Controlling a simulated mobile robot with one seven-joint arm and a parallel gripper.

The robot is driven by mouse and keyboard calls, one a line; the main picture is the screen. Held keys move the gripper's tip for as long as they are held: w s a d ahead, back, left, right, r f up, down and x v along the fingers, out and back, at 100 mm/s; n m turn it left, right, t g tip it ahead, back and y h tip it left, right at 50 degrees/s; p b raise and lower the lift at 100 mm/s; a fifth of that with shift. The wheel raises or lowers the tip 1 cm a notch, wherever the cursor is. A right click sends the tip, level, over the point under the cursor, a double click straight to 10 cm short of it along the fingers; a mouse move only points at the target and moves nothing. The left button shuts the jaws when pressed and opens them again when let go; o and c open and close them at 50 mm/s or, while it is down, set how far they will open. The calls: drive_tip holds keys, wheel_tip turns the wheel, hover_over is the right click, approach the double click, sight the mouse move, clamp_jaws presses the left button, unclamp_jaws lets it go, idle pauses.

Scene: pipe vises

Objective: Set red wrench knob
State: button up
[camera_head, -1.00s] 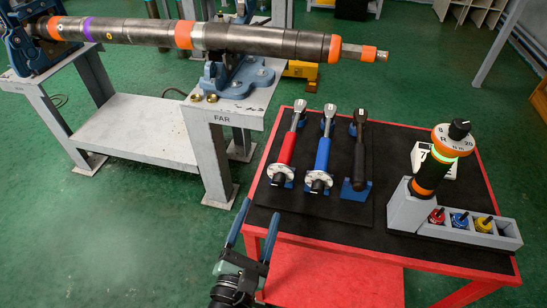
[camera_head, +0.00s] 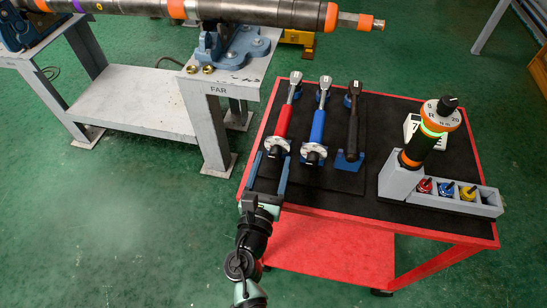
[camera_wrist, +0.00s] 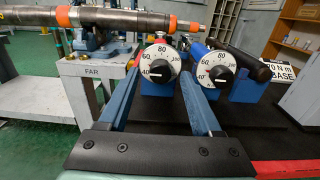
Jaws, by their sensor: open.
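The red wrench (camera_head: 284,122) lies on the black mat of the red cart, leftmost of three wrenches. Its black knob (camera_wrist: 159,72) sits at the centre of a white dial (camera_wrist: 158,56) marked 40 to 100; the white pointer mark is on the left, near 40. My gripper (camera_head: 269,168) is at the cart's front left, in front of the red wrench's knob end. In the wrist view, its two blue fingers (camera_wrist: 159,80) are spread, with the knob and dial showing between them. I cannot tell whether a finger touches the dial.
The blue wrench (camera_head: 318,125), with its own dial (camera_wrist: 215,67), is close on the right; a black wrench (camera_head: 352,125) lies beyond it. A grey holder (camera_head: 400,180) with a round-dial device stands at right. A pipe (camera_head: 260,12) rests above the bench (camera_head: 218,88).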

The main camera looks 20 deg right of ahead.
drive_tip(key=shift+w+d, duration=0.45)
drive_tip(key=shift+w, duration=0.15)
clamp_jaws()
